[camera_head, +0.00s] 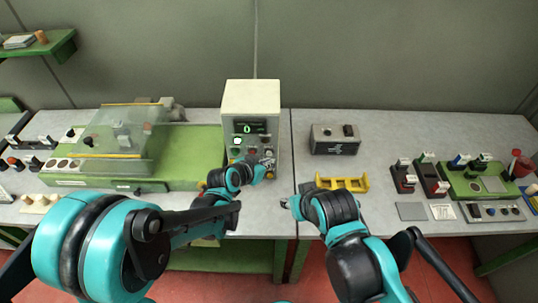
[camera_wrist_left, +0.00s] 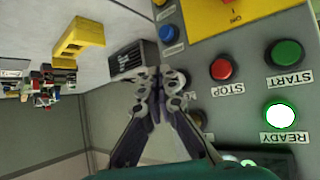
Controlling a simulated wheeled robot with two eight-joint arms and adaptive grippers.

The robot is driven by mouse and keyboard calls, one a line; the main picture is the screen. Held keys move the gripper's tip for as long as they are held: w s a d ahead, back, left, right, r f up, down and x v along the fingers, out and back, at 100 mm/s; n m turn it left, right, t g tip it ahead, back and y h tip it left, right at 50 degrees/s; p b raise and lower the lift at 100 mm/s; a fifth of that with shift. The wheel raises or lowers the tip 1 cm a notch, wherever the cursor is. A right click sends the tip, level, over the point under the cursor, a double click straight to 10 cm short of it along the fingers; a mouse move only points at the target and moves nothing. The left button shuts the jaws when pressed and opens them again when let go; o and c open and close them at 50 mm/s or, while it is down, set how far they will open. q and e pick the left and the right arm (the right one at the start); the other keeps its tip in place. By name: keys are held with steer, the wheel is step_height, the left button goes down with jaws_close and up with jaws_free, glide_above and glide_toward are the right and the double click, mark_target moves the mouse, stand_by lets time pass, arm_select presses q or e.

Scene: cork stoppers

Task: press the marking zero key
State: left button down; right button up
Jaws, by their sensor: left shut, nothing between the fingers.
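The control box (camera_head: 252,97) stands at the middle of the bench, its display (camera_head: 248,128) showing a green 0. In the left wrist view its panel appears upside down, with a red STOP button (camera_wrist_left: 223,69), a green START button (camera_wrist_left: 286,53), a lit READY lamp (camera_wrist_left: 281,115) and a blue button (camera_wrist_left: 168,35). My left gripper (camera_head: 267,163) is shut and empty at the panel; its fingertips (camera_wrist_left: 165,75) cover part of it. A button (camera_wrist_left: 197,118) is partly hidden behind a finger. I cannot read which is the marking zero key, or tell contact.
A green machine with a clear cover (camera_head: 120,132) stands left of the box. Right of it are a grey box with black knobs (camera_head: 335,140) and a yellow holder (camera_head: 342,182). Stamps and a green tray (camera_head: 480,184) stand far right. Bench between is partly clear.

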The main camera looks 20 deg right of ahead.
arm_select(q)
steer(key=shift+s+a, duration=0.25)
steer(key=shift+s, duration=0.55)
steer(key=shift+s+a, duration=0.2)
steer(key=shift+s, duration=0.6)
steer(key=shift+s+a, duration=0.25)
steer(key=shift+s, duration=0.55)
steer(key=shift+a+b, duration=0.1)
steer(key=shift+b, duration=0.2)
